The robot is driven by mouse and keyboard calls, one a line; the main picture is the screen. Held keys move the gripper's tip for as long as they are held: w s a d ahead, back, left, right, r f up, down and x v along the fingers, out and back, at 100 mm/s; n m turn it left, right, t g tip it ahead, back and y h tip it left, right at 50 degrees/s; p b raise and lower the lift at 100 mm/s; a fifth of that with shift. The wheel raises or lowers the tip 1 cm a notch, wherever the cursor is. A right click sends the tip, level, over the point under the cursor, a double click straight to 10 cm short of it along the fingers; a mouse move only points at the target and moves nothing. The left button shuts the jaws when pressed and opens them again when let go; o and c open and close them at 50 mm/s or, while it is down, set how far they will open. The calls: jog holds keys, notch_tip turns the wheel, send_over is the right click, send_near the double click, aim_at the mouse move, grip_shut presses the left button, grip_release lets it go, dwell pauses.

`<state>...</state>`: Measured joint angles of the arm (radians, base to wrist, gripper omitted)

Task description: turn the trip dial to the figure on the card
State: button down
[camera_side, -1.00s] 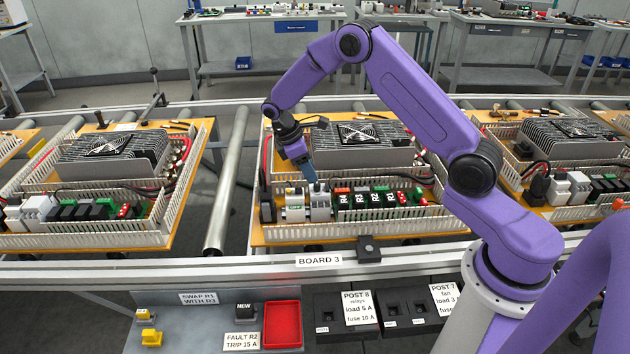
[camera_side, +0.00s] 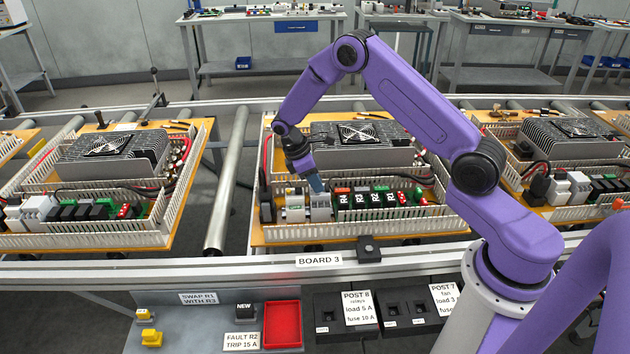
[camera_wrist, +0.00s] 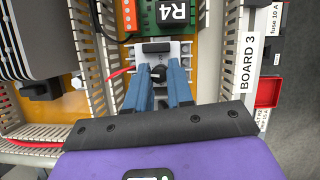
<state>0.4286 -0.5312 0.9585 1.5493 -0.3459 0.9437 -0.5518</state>
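The trip dial (camera_wrist: 157,73) is a small dark round knob on a light grey module (camera_side: 320,204) in the front row of the board. My gripper (camera_wrist: 158,72) is over that module, pointing down, with its blue fingers on either side of the dial. The fingers are apart; whether they touch the knob is hard to see. The dial's figures cannot be read. The card (camera_side: 242,341) at the front reads "FAULT R2 TRIP 15 A". In the side view my gripper (camera_side: 316,186) hides the dial.
Relay R4 (camera_wrist: 178,12) and other relays stand beside the module. Slotted white duct walls (camera_side: 350,232) run along the row, and a finned heat sink with a fan (camera_side: 362,136) is behind. A red tray (camera_side: 283,325) lies in front.

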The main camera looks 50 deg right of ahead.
jog(key=m, duration=0.2)
jog(key=m+g+y, duration=0.1)
jog(key=m, duration=0.1)
jog(key=shift+m+y, duration=0.3)
jog(key=shift+m, duration=0.1)
jog(key=c, duration=1)
grip_release()
jog(key=shift+w, duration=0.1)
jog(key=v, duration=1.7)
jog(key=shift+w+a+r, duration=0.15)
jog(key=shift+r, duration=0.05)
